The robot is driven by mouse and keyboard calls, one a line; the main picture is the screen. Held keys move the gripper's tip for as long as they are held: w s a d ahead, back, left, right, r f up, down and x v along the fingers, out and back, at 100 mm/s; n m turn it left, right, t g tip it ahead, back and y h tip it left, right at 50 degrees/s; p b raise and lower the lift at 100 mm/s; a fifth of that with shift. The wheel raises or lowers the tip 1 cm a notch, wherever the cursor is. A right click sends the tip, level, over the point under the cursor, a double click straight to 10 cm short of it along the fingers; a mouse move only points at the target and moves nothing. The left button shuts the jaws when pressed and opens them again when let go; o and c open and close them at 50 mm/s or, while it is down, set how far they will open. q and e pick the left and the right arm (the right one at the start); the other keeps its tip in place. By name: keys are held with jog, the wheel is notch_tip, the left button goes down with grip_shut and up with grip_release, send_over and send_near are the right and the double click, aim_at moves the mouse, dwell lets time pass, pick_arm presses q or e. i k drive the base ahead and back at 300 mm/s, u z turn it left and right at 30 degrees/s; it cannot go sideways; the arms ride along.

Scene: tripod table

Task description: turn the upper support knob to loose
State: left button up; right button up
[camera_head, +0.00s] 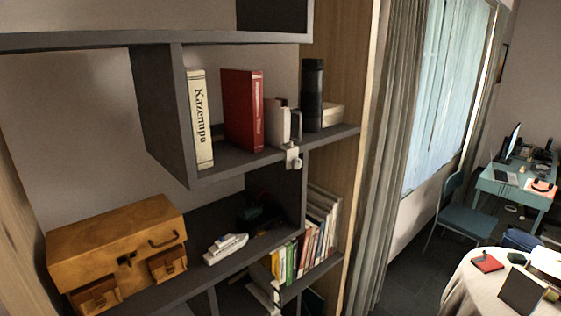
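A small pale bracket with a round knob (297,163) sits on the front edge of the upper shelf, below a white item. It looks like the upper support knob, but it is too small to tell its setting. A second pale fitting (276,268) shows lower down, beside the row of books; I cannot tell whether it is a knob. No tripod table is clearly seen. Neither of my grippers is in view.
The dark shelf (233,164) holds a cream book (201,118), a red book (243,108) and a black cylinder (312,95). A wooden case (118,243) and a toy boat (226,247) stand below. Open floor lies right of the curtain (388,150), before a round table (458,290).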

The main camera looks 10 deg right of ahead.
aim_at(296, 163)
jog(key=u, duration=0.85)
jog(key=i, duration=0.5)
jog(key=z, duration=0.95)
